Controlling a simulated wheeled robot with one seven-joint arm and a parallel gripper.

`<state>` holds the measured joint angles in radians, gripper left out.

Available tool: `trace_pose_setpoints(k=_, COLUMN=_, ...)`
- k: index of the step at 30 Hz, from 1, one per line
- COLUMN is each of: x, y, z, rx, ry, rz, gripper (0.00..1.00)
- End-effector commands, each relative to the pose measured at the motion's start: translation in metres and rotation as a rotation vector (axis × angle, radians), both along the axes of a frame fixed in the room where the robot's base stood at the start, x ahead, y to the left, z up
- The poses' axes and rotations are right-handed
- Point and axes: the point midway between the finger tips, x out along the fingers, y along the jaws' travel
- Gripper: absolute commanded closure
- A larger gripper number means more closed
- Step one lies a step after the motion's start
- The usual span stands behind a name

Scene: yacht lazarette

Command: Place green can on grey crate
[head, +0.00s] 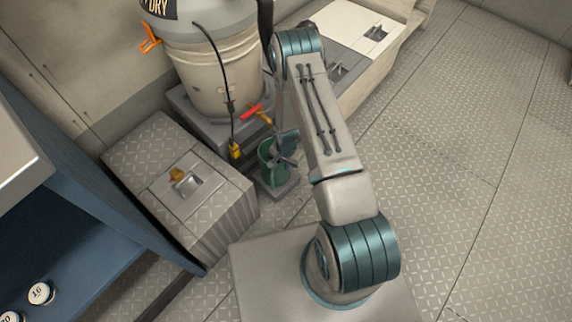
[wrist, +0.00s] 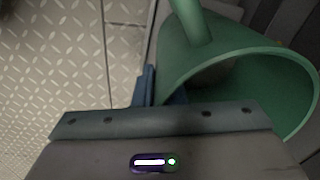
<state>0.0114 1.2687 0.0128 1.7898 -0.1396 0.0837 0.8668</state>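The green can (head: 267,163) stands low on the floor side, beside the big beige barrel, on a small grey slab (head: 283,188). In the wrist view the open-topped green can (wrist: 240,75) fills the upper right, with a green bar across its rim. My gripper (head: 284,158) is at the can and partly covers it. In the wrist view a blue finger (wrist: 149,86) shows at the can's left wall; whether the fingers grip it is hidden. A grey box with tread-plate faces (head: 226,207) stands left of the can; I cannot tell if it is the grey crate.
The beige barrel (head: 211,75) with hanging cable and red-handled tap (head: 250,112) stands close behind the can. A blue shelf unit (head: 85,210) is at left. The tread-plate floor (head: 460,150) is clear at right.

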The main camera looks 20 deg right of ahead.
Motion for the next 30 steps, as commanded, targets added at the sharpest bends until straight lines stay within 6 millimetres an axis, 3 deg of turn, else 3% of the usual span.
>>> trace_pose_setpoints(k=12, x=0.0, y=0.0, z=0.005, rx=0.0, ry=0.0, rz=0.0, gripper=0.75)
trace_pose_setpoints(k=24, x=0.001, y=0.0, z=0.069, rx=-0.001, ry=-0.001, rz=0.0, gripper=0.75)
trace_pose_setpoints(k=30, x=0.0, y=0.0, z=0.079, rx=0.0, ry=0.0, rz=0.0, gripper=0.75)
